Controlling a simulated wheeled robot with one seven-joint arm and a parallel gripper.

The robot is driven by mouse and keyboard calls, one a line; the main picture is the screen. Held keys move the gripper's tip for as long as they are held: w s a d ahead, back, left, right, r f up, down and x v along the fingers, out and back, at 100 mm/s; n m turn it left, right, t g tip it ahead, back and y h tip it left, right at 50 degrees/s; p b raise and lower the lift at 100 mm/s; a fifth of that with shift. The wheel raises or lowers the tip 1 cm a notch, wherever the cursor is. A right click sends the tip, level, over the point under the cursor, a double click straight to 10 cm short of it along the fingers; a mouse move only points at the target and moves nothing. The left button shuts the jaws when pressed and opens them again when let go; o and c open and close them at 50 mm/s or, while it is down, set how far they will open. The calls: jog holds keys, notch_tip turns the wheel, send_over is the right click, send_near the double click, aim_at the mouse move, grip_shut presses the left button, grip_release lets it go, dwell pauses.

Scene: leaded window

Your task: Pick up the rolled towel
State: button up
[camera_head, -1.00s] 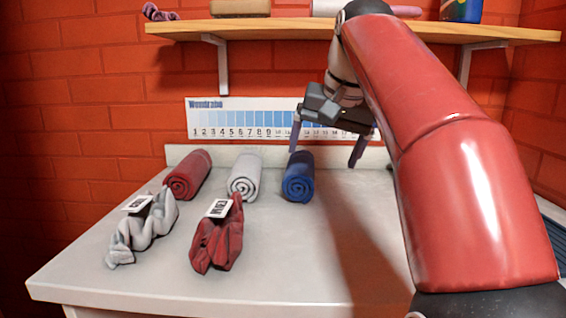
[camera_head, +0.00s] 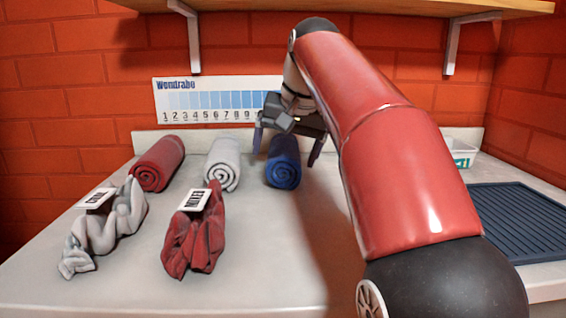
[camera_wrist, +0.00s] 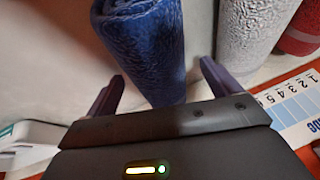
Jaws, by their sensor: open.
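Three rolled towels lie in a row on the counter (camera_head: 120,285): a red one (camera_head: 158,163) at left, a light grey one (camera_head: 222,164) in the middle and a blue one (camera_head: 283,170) at right. My gripper (camera_head: 283,158) is open above the back end of the blue roll, one finger on each side of it in the picture. In the wrist view the blue roll (camera_wrist: 145,45) shows between the spread fingers of my gripper (camera_wrist: 161,69). I cannot tell whether either finger touches it. The grey roll (camera_wrist: 250,30) lies just beyond one finger.
Crumpled grey (camera_head: 105,232) and red (camera_head: 195,235) cloths with label cards lie in front. A wall shelf (camera_head: 330,8) hangs above. A white tub (camera_head: 460,153) and a dark ribbed mat (camera_head: 520,220) are at right. A numbered chart (camera_head: 215,100) is behind.

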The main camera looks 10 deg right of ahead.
jog(key=shift+f, duration=0.15)
jog(key=shift+c, duration=0.2)
jog(key=c, duration=1)
jog(key=shift+c, duration=0.3)
